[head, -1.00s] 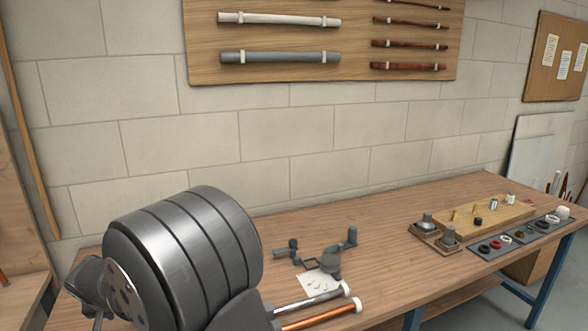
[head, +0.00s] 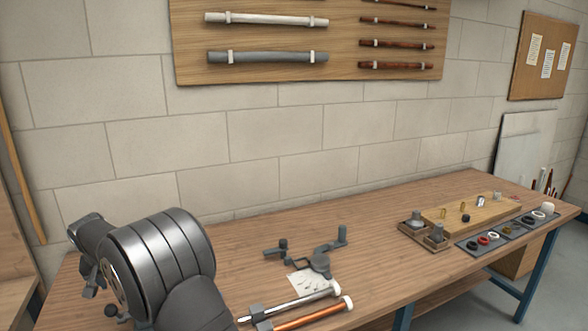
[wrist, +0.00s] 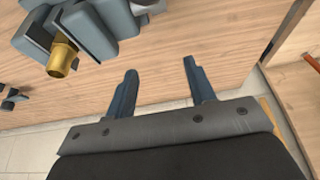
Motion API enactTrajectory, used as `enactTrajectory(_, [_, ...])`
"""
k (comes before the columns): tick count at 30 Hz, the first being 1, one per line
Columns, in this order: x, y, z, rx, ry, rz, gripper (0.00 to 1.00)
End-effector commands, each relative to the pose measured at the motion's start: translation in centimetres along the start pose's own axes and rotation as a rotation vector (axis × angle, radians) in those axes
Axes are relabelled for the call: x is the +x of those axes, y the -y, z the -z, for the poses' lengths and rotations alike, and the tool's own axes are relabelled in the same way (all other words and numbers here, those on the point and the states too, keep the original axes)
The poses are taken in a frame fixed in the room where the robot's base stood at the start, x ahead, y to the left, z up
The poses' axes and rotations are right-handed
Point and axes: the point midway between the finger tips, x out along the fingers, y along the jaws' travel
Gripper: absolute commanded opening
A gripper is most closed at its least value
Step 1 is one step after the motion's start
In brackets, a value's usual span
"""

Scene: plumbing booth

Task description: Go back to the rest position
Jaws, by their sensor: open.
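My gripper (wrist: 160,68) shows in the wrist view with its two dark blue fingers spread apart and nothing between them. Wooden bench top (wrist: 175,35) lies beyond the fingertips. In the head view my arm is folded at the lower left, over the bench's left end, and the fingers cannot be made out there. A brass fitting (wrist: 62,58) sits in a blue-grey holder (wrist: 35,30) at the upper left of the wrist view, apart from the fingers.
Pipes in end supports (head: 300,312), a dark stand with arms (head: 318,262) and a white sheet (head: 305,282) lie right of my arm. Farther right are small trays (head: 408,232), a wooden block (head: 475,212) and a mat of rings (head: 500,238). The bench middle (head: 370,225) is clear.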

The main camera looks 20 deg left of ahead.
Motion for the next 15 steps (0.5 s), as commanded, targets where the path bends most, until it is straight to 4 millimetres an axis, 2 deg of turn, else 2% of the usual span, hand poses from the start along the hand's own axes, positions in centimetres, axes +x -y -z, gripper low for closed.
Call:
enactTrajectory(1, [-0.9, 0.0, 0.0, 0.0, -0.004, 0.001, 0.5])
enactTrajectory(4, [-1.8, 0.0, 0.0, 0.0, -0.005, 0.001, 0.5])
enactTrajectory(15, [-2.3, 0.0, -0.1, 0.0, -0.004, 0.0, 0.5])
